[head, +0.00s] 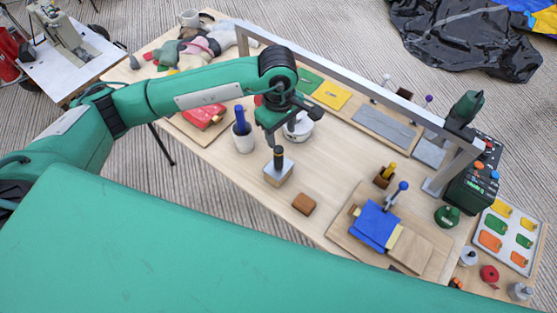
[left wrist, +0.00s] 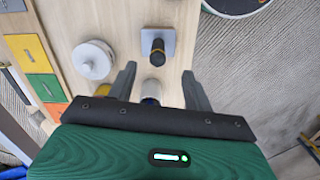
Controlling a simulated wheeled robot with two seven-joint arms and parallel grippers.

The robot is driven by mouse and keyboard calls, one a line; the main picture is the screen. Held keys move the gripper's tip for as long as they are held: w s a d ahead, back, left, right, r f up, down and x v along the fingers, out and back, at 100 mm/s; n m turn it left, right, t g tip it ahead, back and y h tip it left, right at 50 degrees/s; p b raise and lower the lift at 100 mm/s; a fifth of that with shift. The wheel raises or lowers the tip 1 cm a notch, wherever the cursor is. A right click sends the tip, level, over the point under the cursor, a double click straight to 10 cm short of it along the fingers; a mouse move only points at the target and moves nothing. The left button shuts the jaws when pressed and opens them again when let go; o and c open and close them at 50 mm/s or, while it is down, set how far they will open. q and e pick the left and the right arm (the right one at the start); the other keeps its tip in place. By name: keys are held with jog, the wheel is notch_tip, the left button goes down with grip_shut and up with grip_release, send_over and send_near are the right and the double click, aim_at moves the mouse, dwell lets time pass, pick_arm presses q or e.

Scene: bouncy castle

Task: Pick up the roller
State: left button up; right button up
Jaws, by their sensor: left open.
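A dark handle with a yellow band (head: 278,155) stands upright in a pale block with a grey top (head: 279,172), near the table's middle; it also shows in the left wrist view (left wrist: 157,50). It may be the roller, but its lower end is hidden. A blue-knobbed tool (head: 402,187) leans over blue cloth to the right. My left gripper (head: 270,128) is open and empty, above the table and just behind the dark handle in the head view. In the left wrist view its fingers (left wrist: 160,82) are apart, with the handle beyond the tips. My right gripper is out of view.
A white pot with a blue handle (head: 242,138) and a white lidded tin (head: 299,126) stand close by my left gripper. A grey metal bar (head: 340,80) spans the table's back. A brown block (head: 304,203) lies near the front edge. Bare tabletop shows around it.

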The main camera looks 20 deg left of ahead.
aim_at(278, 157)
pick_arm(q)
jog(key=shift+w+a+f+y, duration=0.1)
jog(key=shift+w+a+y, duration=0.15)
jog(key=shift+a, duration=0.25)
notch_tip(278, 157, down, 8)
jog(key=shift+f+p, duration=0.1)
jog(key=shift+p, duration=1.15)
notch_tip(278, 157, down, 5)
jog(key=p, duration=0.2)
jog(key=shift+w+r+p, duration=0.15)
jog(key=shift+r+p, duration=0.05)
jog(key=shift+p, duration=0.2)
jog(key=shift+f, duration=0.35)
jog(key=shift+c, duration=0.3)
jog(key=shift+w, duration=0.1)
jog(key=c, duration=1)
